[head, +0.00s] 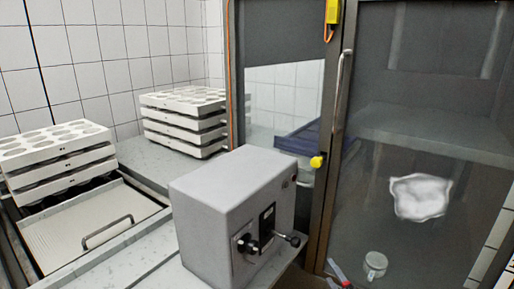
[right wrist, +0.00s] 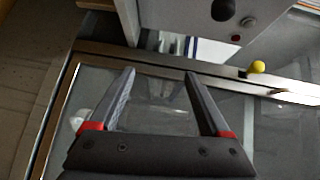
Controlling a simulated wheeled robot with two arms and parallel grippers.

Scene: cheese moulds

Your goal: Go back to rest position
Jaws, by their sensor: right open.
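My right gripper (right wrist: 160,74) is open. Its two fingers, with red bands at their bases, stand apart in the right wrist view with nothing between them. Behind them are the glass and metal frame of the door. In the head view only a small part of my right gripper (head: 338,273) shows at the bottom edge, in front of the glass door (head: 420,130) and right of the grey control box (head: 225,205). My left gripper is in neither view.
Stacks of white moulds stand at the left (head: 55,160) and farther back (head: 185,122). A tray with a handle (head: 88,222) lies in front. The metal door frame (head: 328,150) has a yellow knob (head: 317,161), also in the right wrist view (right wrist: 257,67).

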